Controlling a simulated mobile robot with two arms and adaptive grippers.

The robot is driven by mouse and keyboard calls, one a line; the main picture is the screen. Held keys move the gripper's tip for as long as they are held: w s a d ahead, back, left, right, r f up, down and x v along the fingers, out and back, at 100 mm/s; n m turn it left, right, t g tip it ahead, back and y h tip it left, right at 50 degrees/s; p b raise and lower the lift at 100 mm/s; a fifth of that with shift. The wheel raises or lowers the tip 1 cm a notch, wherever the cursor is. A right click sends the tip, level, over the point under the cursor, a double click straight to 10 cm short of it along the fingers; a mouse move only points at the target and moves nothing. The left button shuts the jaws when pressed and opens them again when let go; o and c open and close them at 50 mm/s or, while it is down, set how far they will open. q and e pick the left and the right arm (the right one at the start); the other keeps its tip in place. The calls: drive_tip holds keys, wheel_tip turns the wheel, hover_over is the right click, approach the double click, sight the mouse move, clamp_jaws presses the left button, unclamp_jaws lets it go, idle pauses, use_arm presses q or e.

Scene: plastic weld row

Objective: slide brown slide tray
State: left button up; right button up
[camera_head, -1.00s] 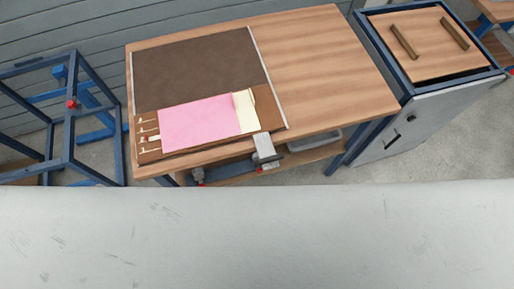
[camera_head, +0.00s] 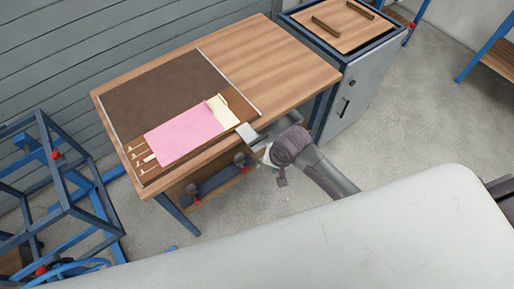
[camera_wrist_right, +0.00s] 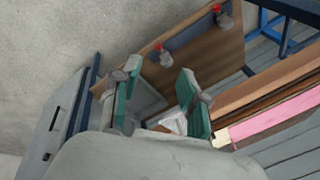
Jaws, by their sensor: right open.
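The brown slide tray (camera_head: 242,112) lies along the front edge of the wooden table in the head view, with a pink sheet (camera_head: 182,135) and a cream piece (camera_head: 221,110) on it. My right gripper (camera_head: 262,152) is at the table's front edge, beside the tray's right end and lower than the tabletop, partly hidden by its own wrist. In the right wrist view my right gripper (camera_wrist_right: 159,92) has its green-padded fingers apart, with a pale block partly visible near them. The pink sheet (camera_wrist_right: 285,115) shows right of the fingers. My left gripper is not in view.
A dark brown mat (camera_head: 160,95) with pale rails lies behind the tray. A grey block (camera_head: 246,133) sticks out at the table's front edge. A lower shelf (camera_head: 240,172) hangs under the table. A cabinet (camera_head: 350,90) stands to the right, a blue frame (camera_head: 60,170) to the left.

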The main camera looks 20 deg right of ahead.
wheel_tip(320, 180, up, 6)
drive_tip(key=w+a+m, duration=0.1)
drive_tip(key=a+m, duration=0.1)
drive_tip(key=m+h, duration=0.1)
drive_tip(key=m, duration=0.5)
approach(261, 138)
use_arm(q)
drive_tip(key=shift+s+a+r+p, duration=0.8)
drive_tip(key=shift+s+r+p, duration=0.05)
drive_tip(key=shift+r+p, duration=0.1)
use_arm(e)
drive_tip(key=shift+g, duration=0.4)
drive_tip(key=w+f, duration=0.1)
drive_tip(key=f, duration=0.6)
drive_tip(key=w+a+f, duration=0.1)
drive_tip(key=f, duration=0.2)
drive_tip(key=shift+w+f, duration=0.3)
drive_tip(key=shift+d, duration=0.1)
clamp_jaws()
